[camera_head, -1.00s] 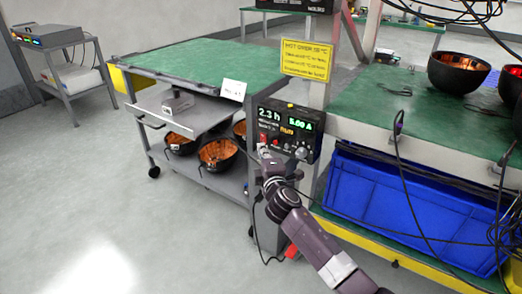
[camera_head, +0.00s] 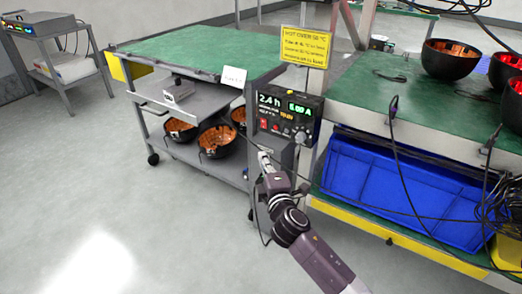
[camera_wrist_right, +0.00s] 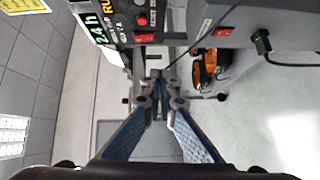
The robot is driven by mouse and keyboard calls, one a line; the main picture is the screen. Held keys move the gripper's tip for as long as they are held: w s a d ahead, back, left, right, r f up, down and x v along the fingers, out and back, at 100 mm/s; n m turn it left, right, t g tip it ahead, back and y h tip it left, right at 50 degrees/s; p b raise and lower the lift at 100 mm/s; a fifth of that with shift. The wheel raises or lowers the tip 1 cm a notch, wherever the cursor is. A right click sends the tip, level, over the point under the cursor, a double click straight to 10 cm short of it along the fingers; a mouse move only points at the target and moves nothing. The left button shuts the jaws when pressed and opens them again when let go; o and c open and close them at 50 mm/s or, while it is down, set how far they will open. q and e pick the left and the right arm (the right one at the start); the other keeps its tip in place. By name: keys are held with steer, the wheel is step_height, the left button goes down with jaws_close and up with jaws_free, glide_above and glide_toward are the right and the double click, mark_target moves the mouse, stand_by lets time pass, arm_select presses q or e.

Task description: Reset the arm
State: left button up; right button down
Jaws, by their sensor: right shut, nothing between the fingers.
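My right arm comes in from the bottom of the head view. Its gripper (camera_head: 264,158) is shut and empty, just below the front of a black control box (camera_head: 288,116) with a lit display, red switch and knob. I cannot tell from the head view if it touches the post there. In the right wrist view the blue-padded fingers (camera_wrist_right: 157,84) converge with nothing between them, and the box (camera_wrist_right: 125,22) is at the upper left. My left gripper is not in view.
A grey trolley (camera_head: 165,98) with a green top holds black bowls with orange insides (camera_head: 216,141) on its lower shelf. A green bench (camera_head: 420,107) at right carries more bowls (camera_head: 450,60) and hanging cables, above a blue bin (camera_head: 400,190).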

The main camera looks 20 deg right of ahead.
steer(key=shift+s, duration=0.3)
